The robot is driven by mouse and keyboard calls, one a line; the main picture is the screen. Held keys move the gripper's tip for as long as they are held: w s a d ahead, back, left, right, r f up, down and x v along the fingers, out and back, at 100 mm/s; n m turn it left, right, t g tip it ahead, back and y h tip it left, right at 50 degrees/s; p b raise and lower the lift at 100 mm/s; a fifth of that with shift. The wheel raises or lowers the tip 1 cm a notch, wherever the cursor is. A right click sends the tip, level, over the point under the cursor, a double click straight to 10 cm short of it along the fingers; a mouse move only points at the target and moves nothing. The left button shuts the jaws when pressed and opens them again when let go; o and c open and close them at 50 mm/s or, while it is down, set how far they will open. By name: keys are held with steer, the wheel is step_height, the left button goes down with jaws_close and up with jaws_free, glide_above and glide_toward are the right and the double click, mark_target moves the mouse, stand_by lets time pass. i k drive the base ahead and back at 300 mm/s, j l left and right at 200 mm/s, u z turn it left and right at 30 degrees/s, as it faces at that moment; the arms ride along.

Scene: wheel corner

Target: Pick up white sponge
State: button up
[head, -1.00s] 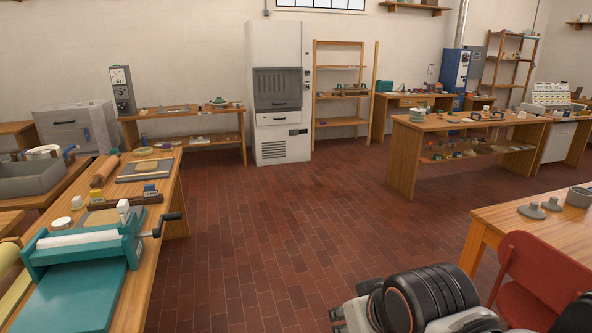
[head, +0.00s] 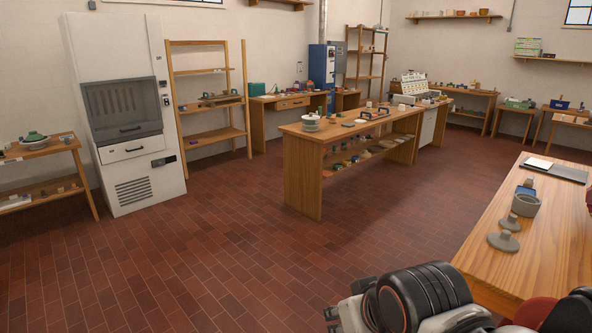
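I cannot make out a white sponge for certain. A small flat white piece (head: 538,163) lies on a dark slab at the far end of the right-hand wooden table, too small to identify. Small pale items on the middle workbench are also too small to tell. My arm is folded at the bottom right. What seems to be part of my gripper (head: 335,315) shows at the arm's left end, cut by the lower edge, far from any table item. Its fingers are not clear.
A white cabinet (head: 140,165) and wooden shelf (head: 209,137) stand left. The red tiled floor (head: 230,265) is open between them.

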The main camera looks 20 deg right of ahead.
mark_target(528, 183)
steer(key=i+z, duration=0.25)
steer(key=i, duration=0.25)
steer(key=i+z, duration=0.3)
steer(key=i, duration=0.25)
steer(key=i+j+z, duration=0.25)
steer(key=i, duration=0.2)
steer(key=i+z, duration=0.3)
steer(key=z, duration=0.15)
steer(key=i+z, duration=0.6)
steer(key=z, duration=0.25)
steer(key=i+j+z, duration=0.25)
steer(key=z, duration=0.2)
steer(key=i+j, duration=0.1)
steer(key=j, duration=0.25)
steer(key=i+j+z, duration=0.1)
steer(key=j, duration=0.3)
steer(key=i+j, duration=0.1)
steer(key=j, duration=0.25)
steer(key=i+j+z, duration=0.1)
steer(key=j, duration=0.25)
steer(key=i+j+z, duration=0.2)
steer(key=i+j, duration=0.2)
steer(key=i, duration=0.25)
steer(key=i+j+z, duration=0.15)
steer(key=i+j, duration=0.35)
steer(key=i, duration=0.15)
steer(key=i+l, duration=0.2)
steer(key=i, duration=0.15)
steer(key=i+l+z, duration=0.15)
steer(key=i, duration=0.25)
